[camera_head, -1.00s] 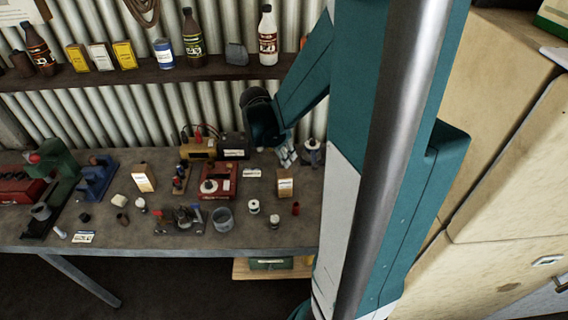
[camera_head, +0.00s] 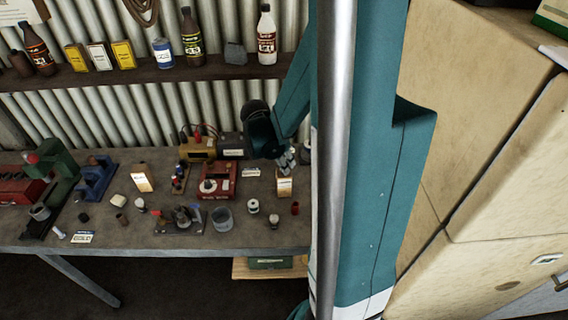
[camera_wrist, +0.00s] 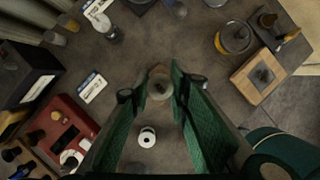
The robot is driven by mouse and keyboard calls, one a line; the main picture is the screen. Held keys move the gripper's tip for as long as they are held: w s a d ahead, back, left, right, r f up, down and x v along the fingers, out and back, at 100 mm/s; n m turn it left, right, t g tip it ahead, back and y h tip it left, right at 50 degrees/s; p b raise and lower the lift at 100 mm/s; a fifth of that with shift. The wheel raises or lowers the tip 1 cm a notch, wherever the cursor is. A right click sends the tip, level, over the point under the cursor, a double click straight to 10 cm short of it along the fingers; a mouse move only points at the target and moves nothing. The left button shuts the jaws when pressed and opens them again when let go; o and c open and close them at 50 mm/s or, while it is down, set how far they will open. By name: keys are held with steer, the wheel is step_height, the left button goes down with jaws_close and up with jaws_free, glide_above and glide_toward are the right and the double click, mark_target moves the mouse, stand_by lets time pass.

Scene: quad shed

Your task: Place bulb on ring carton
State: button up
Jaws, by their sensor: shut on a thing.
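My gripper (camera_head: 286,158) hangs over the right part of the bench. In the wrist view my gripper (camera_wrist: 160,88) has its green-padded fingers closed around a small pale, rounded thing, which I take to be the bulb (camera_wrist: 160,83). The bulb's outline is blurred, and the fingers hide its sides. In the wrist view the carton is not clearly made out behind the bulb.
A red device (camera_head: 218,183), a label card (camera_head: 251,172) and a white spool (camera_head: 253,206) stand left of the carton. A small red piece (camera_head: 294,208) is close in front. A tan square block (camera_wrist: 264,77) and a glass jar (camera_wrist: 233,38) lie right in the wrist view.

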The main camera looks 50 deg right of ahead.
steer(key=shift+f, duration=0.1)
steer(key=o, duration=0.9)
steer(key=shift+r, duration=0.25)
steer(key=v, duration=1.1)
steer(key=shift+a+r, duration=0.25)
steer(key=shift+r, duration=0.1)
stand_by(0.5)
